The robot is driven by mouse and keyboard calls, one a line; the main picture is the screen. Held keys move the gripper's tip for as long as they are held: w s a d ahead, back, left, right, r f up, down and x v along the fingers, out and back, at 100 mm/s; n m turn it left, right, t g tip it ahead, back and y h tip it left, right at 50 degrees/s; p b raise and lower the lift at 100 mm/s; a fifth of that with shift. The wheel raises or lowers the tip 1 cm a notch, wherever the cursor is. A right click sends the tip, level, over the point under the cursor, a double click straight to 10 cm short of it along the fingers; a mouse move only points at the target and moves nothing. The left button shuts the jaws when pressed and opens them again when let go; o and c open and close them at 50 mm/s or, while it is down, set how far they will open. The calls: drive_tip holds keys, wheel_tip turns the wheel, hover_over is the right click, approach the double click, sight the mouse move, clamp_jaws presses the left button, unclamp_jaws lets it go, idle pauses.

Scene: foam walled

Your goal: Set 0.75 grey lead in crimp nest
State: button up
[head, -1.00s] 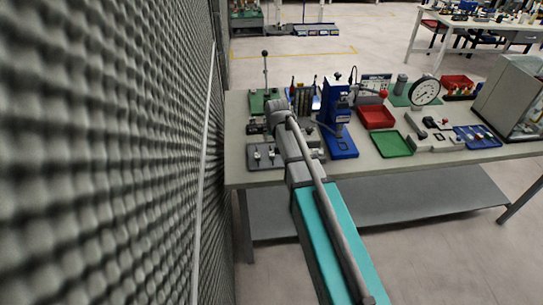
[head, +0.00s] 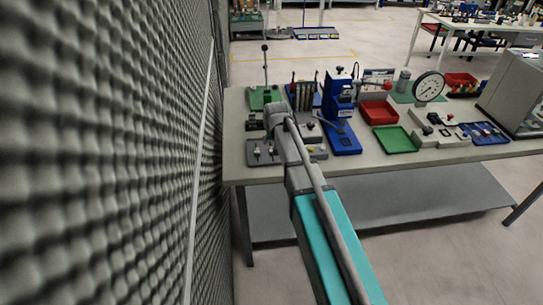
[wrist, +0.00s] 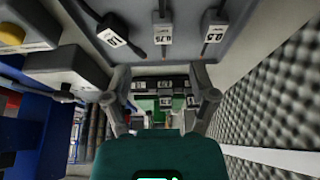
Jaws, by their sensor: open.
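Three labelled holders sit on a grey board in the wrist view, seen upside down. The middle one reads 0.75 (wrist: 163,32), with a thin dark lead running from it; its neighbours read 1.0 (wrist: 112,37) and apparently 0.5 (wrist: 213,30). The board (wrist: 245,28) is at the table's left front in the head view (head: 251,160). My gripper (wrist: 163,92) is open, with nothing seen between its fingers, close to the board. In the head view my arm hides the fingers. Small labelled dark blocks (wrist: 166,101) stand beyond the fingers; I cannot tell which is the crimp nest.
A foam wall (head: 110,150) runs close along the left. A green-based lever tool (head: 265,95) stands at the back left. A blue press (head: 340,105) stands right of my arm, then red (head: 379,112) and green (head: 395,140) trays and a dial gauge (head: 429,87).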

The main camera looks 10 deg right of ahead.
sight(271, 148)
drive_tip(key=shift+b+x, duration=0.45)
drive_tip(key=shift+x, duration=0.35)
drive_tip(key=shift+f, duration=0.1)
drive_tip(key=shift+w+a+b+x, duration=0.1)
drive_tip(key=shift+b+x, duration=1.1)
drive_tip(key=shift+x, duration=0.05)
drive_tip(key=shift+w+a+b+x, duration=0.1)
drive_tip(key=shift+b+x, duration=1.05)
drive_tip(key=shift+x, duration=0.1)
drive_tip(key=shift+c, duration=0.2)
clamp_jaws()
